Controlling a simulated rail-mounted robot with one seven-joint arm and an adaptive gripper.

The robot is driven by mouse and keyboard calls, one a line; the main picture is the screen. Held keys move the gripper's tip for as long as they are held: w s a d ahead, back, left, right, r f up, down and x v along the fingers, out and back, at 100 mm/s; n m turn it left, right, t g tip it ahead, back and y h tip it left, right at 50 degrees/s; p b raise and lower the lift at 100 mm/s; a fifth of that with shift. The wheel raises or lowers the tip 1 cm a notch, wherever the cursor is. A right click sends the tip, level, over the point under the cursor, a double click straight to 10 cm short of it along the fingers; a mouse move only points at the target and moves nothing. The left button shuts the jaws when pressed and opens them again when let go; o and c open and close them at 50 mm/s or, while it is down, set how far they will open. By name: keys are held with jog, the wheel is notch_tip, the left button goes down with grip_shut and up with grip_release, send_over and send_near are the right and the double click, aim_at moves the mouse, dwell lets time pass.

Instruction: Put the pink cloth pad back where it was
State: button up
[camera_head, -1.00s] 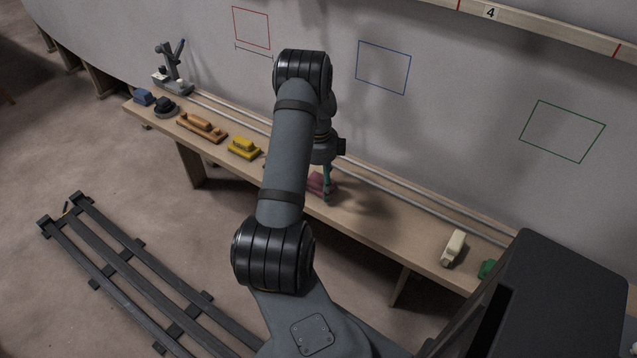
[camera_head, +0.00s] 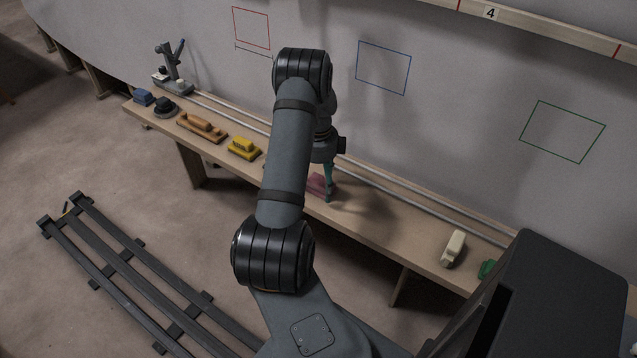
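The pink cloth pad (camera_head: 316,184) is at the middle of the long wooden bench, partly hidden behind my arm and the gripper's fingers. My gripper (camera_head: 329,196) points down at the pad's right side, its teal fingers low over the bench top. The fingers overlap the pad's right edge in this view. I cannot tell whether they touch it, or whether they are open or shut.
A cream block (camera_head: 453,248) and a green one (camera_head: 488,269) lie right. Rails run behind.

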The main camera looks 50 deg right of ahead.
aim_at(319, 183)
notch_tip(319, 183, up, 11)
jog(key=shift+r+p, duration=0.2)
jog(key=shift+p, duration=0.1)
